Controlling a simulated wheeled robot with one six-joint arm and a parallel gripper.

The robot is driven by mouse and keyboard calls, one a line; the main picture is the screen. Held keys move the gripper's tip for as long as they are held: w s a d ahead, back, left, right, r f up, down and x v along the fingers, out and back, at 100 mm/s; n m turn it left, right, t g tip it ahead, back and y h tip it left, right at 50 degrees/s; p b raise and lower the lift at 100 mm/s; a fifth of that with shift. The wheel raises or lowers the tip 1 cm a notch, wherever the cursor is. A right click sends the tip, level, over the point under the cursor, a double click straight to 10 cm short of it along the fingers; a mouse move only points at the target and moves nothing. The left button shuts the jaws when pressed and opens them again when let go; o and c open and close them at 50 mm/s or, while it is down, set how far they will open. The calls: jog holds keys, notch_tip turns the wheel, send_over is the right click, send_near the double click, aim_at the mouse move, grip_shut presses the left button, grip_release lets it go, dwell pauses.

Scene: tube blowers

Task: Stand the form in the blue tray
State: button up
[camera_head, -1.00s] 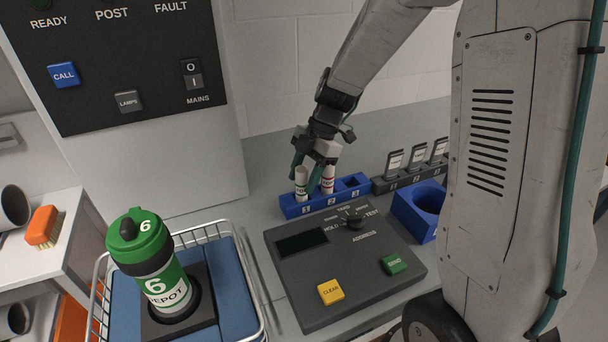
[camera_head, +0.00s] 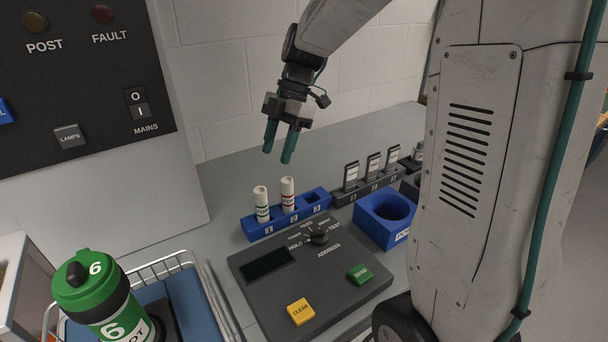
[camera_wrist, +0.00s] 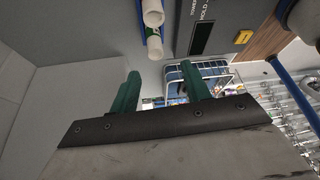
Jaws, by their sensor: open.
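Two rolled white forms stand upright in the blue tray (camera_head: 281,228). The one with green print (camera_head: 262,205) is in slot 1, and the one with red print (camera_head: 288,194) is in slot 2. Slot 3 is empty. My gripper (camera_head: 278,154) is open and empty, fingers pointing down, above the forms and apart from them. In the wrist view my gripper (camera_wrist: 160,74) has nothing between its green fingers. The ends of both white rolls (camera_wrist: 153,13) show beyond them, with a strip of the blue tray (camera_wrist: 144,28).
A dark grey console (camera_head: 310,285) with yellow and green buttons lies in front of the tray. A dark rack (camera_head: 366,192) with upright cards and a blue block with a round hole (camera_head: 384,219) are to the right. A green bottle (camera_head: 95,290) stands in a wire basket at front left.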

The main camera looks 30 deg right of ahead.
jog(key=s+r+m+t+h, duration=0.1)
jog(key=s+m+h, duration=0.1)
jog(key=s+m, duration=0.8)
jog(key=s+a+r+m+t+h, duration=0.1)
jog(key=s+r+m+h, duration=0.1)
jog(key=s+m, duration=0.8)
jog(key=shift+s+a+t+h, duration=0.3)
jog(key=shift+s, duration=2.35)
